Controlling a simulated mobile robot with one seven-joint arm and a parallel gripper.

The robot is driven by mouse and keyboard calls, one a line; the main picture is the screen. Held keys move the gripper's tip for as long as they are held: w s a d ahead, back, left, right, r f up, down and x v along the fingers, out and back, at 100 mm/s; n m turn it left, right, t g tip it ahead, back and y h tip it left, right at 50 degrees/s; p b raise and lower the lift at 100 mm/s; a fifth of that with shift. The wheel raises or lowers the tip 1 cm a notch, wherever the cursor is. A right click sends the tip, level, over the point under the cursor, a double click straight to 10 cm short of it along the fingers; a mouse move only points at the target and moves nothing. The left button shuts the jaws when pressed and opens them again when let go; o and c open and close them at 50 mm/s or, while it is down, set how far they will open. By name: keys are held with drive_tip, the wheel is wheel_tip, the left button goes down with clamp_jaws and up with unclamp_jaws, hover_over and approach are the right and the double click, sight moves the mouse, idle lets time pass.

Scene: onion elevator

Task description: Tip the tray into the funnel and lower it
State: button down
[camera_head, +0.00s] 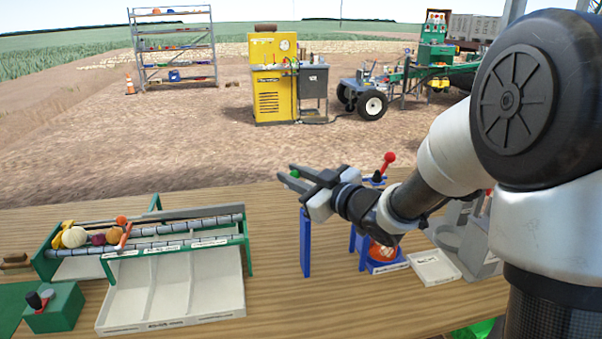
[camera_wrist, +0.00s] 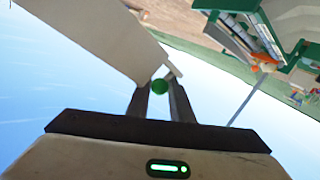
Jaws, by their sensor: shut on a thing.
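My gripper (camera_head: 290,180) is in the air over the middle of the table, its fingers pointing left. It is shut on a small green ball-shaped thing (camera_head: 294,174), which also shows between the fingers in the wrist view (camera_wrist: 159,87). I cannot tell whether it is a knob on something larger. A pale flat panel (camera_wrist: 95,35) fills the upper left of the wrist view, close to the fingertips; I cannot tell if it is the tray. Below my gripper stand blue posts (camera_head: 305,243). I cannot make out the funnel for certain.
A green-framed roller rack (camera_head: 243,262) holding several onion-like objects stands left, above a white divided bin (camera_head: 175,322). A green box with a lever (camera_head: 58,312) is beside it. A red-knobbed lever (camera_head: 388,160) rises behind my wrist. A white labelled box (camera_head: 433,268) lies right.

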wheel_tip(320, 180, down, 8)
drive_tip(key=a+n+g+h+b, duration=0.1)
drive_tip(key=a+n+h+b, duration=0.1)
drive_tip(key=b, duration=0.3)
drive_tip(key=shift+s+a+r+n, duration=0.25)
drive_tip(key=shift+s+n, duration=0.1)
drive_tip(key=shift+n, duration=0.35)
drive_tip(key=shift+f, duration=0.1)
drive_tip(key=c, duration=1.9)
unclamp_jaws()
drive_tip(key=shift+o, duration=0.2)
drive_tip(key=shift+s, duration=0.1)
drive_tip(key=p+v, duration=0.2)
drive_tip(key=v, duration=1.5)
drive_tip(key=shift+s+d, duration=0.1)
